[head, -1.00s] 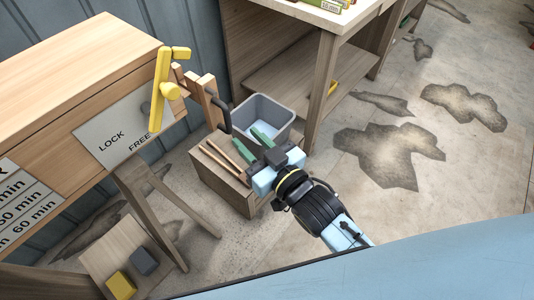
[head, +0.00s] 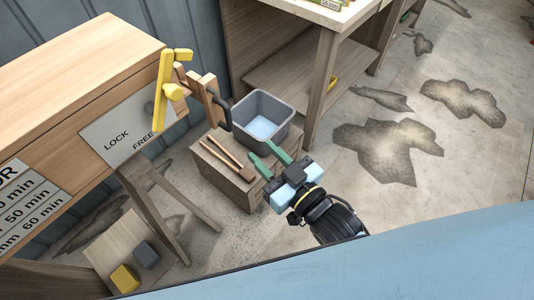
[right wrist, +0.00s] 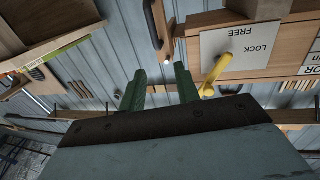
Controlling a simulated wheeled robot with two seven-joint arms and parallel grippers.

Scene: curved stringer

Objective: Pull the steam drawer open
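The steam drawer shows as a wooden front (head: 207,90) with a dark handle (head: 221,110) at the right end of the wooden steam box (head: 85,70). A yellow lever (head: 164,90) stands by it, above a plate marked LOCK and FREE (head: 128,130). In the right wrist view the dark handle (right wrist: 152,22) and the yellow lever (right wrist: 214,74) are ahead of the fingers. My right gripper (head: 266,157) is open and empty, its green fingers apart, below and to the right of the handle, not touching it. My left gripper is not in view.
A grey bin (head: 262,118) and wooden sticks (head: 226,158) sit on a low wooden box (head: 212,180) behind my right gripper. A workbench (head: 322,75) stands at the back. Floor to the right is clear, with dark patches.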

